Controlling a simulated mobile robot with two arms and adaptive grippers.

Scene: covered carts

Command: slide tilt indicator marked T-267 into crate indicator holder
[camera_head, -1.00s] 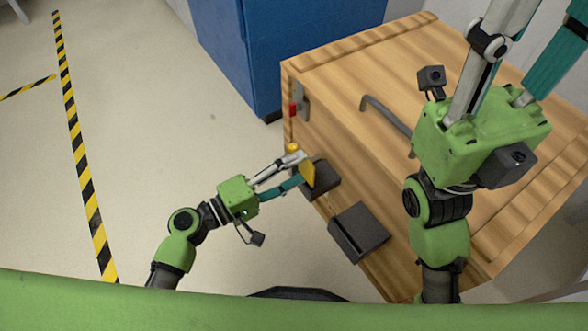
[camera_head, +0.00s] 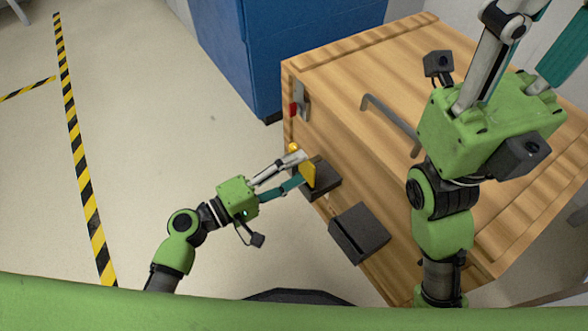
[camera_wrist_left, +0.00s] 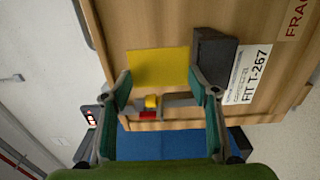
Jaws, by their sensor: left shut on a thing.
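My left gripper (camera_head: 303,168) is shut on a flat yellow plate (camera_head: 308,174), the tilt indicator. In the left wrist view the plate (camera_wrist_left: 158,68) shows between the fingers, beside a dark holder (camera_wrist_left: 213,52). A white label (camera_wrist_left: 247,75) reading "FIT T-267" is next to that holder. I cannot tell whether the plate touches the holder. My right gripper's fingers stand apart above the crate; their tips are out of frame.
A grey handle (camera_head: 388,124) and a latch with red (camera_head: 299,103) are on the crate. A blue cabinet (camera_head: 275,50) stands behind. The floor at left is clear, with striped tape (camera_head: 78,160).

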